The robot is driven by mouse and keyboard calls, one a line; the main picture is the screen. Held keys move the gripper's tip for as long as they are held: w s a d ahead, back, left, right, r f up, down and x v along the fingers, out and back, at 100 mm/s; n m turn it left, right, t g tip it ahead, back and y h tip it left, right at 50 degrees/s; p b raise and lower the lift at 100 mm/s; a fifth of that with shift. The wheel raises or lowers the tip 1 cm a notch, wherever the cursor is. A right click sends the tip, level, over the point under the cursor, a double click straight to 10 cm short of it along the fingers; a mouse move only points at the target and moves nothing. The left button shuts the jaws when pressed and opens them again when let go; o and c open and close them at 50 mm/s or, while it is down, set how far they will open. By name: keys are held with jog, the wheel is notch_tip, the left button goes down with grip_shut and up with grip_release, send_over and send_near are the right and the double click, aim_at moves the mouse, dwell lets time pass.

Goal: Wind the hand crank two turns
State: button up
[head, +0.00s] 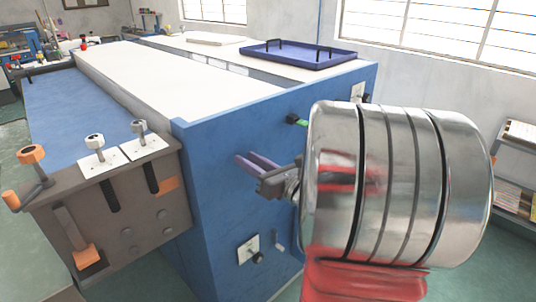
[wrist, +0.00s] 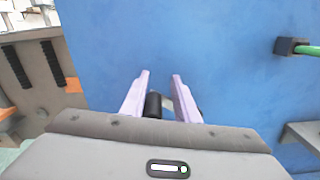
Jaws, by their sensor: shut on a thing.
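My gripper (head: 250,163), with light purple fingers, is at the blue side panel (head: 215,215) of the long cabinet in the head view. In the wrist view, my gripper (wrist: 160,77) is shut on a short black handle (wrist: 153,106), which stands between the fingers. It appears to be the grip of the hand crank. The rest of the crank is hidden behind the gripper body, so I cannot tell its angle. In the head view my gripper and arm cover the handle.
A black fitting with a green end (head: 297,121) sticks out of the panel above right. A white plate with a black knob (head: 257,258) is below. A brown bracket with orange knobs (head: 140,215) stands left. A purple tray (head: 300,55) lies on top.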

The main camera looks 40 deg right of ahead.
jog(key=shift+f, duration=0.45)
jog(key=shift+s+a+f, duration=0.1)
jog(key=shift+a+f, duration=0.05)
jog(key=shift+f, duration=0.4)
jog(key=shift+c, duration=0.3)
jog(key=shift+f, duration=0.15)
grip_shut()
jog(key=shift+a, duration=0.1)
jog(key=shift+r, duration=0.2)
jog(key=shift+d+f, duration=0.2)
jog(key=shift+f, duration=0.6)
